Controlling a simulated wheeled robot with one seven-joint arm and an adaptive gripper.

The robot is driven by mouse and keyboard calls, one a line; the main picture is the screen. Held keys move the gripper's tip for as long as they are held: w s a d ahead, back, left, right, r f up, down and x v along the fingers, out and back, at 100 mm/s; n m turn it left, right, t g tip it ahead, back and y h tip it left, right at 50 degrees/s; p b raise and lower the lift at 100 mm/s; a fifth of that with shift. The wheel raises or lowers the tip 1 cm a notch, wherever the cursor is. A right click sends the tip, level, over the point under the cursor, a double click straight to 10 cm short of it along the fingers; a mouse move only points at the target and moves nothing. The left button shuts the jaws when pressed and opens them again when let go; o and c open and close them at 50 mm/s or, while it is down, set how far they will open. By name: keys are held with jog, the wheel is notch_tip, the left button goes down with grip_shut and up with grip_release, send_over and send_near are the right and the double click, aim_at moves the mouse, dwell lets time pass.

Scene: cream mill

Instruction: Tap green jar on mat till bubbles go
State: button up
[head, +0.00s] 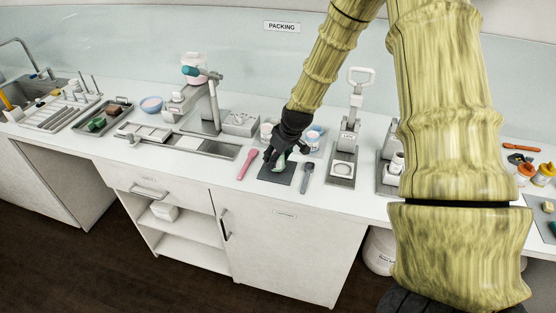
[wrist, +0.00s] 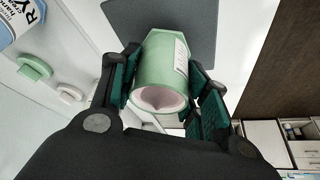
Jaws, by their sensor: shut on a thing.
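The green jar (wrist: 160,65) is between the two fingers of my gripper (wrist: 165,82), which is shut on it. In the wrist view its open mouth faces the camera and shows a smooth pale pink filling; I cannot make out bubbles. A pale label is on its side. In the head view the jar (head: 280,163) is mostly hidden by my gripper (head: 275,157), over the dark grey mat (head: 277,179). The mat also shows behind the jar in the wrist view (wrist: 195,22). I cannot tell whether the jar touches it.
A pink spatula (head: 247,163) lies left of the mat and a grey one (head: 306,177) right of it. A green lid (wrist: 35,67) and a pale pink lid (wrist: 70,93) lie nearby. A hand press (head: 347,140) stands to the right, and a steel scale-like tray (head: 205,147) to the left.

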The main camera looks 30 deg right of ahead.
aim_at(273, 153)
jog(key=shift+f+b, duration=0.3)
jog(key=shift+f, duration=0.6)
jog(key=shift+r, duration=0.2)
jog(key=shift+c, duration=0.6)
jog(key=o, duration=1.4)
jog(key=shift+c, duration=0.2)
jog(key=shift+r+p, duration=2.2)
jog(key=shift+r, duration=0.8)
